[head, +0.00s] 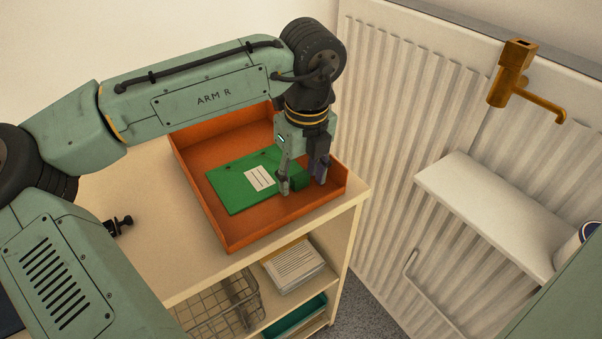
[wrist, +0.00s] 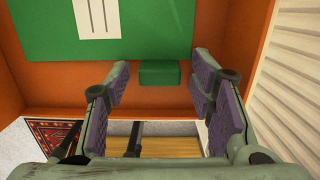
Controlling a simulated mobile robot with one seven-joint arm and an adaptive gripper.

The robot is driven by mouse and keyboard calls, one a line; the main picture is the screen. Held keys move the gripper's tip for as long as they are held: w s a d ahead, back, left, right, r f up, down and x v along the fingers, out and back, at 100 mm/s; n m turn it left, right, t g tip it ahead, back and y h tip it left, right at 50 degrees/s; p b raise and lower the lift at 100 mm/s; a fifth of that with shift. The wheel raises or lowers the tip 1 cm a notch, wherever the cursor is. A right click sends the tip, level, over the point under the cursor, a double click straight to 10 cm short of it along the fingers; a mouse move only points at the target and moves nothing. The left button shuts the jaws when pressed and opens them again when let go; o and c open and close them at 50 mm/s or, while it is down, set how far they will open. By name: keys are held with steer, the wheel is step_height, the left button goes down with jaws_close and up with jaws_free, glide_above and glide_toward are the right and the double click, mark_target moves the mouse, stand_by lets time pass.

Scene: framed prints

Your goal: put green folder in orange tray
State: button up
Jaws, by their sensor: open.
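The green folder (head: 232,192) lies flat inside the orange tray (head: 231,241), with a white lined label on its face. In the wrist view the folder (wrist: 160,45) fills the top of the picture, and its small green tab (wrist: 159,73) points toward my gripper. My gripper (head: 305,187) is over the right part of the tray, beside the folder's tab. In the wrist view its purple-padded fingers (wrist: 160,85) are spread apart with the tab between them and not gripped. The tray's back part is partly hidden behind my arm.
The tray stands on a pale wooden shelf unit (head: 150,262) with a wire basket (head: 221,303) and papers (head: 293,265) below. A ribbed white radiator (head: 400,130) with a brass tap (head: 510,75) is close on the right. A white ledge (head: 500,215) juts out there.

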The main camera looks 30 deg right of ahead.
step_height(320, 180, up, 12)
steer(key=s, duration=0.1)
steer(key=shift+r, duration=0.15)
steer(key=shift+s, duration=0.15)
stand_by(0.6)
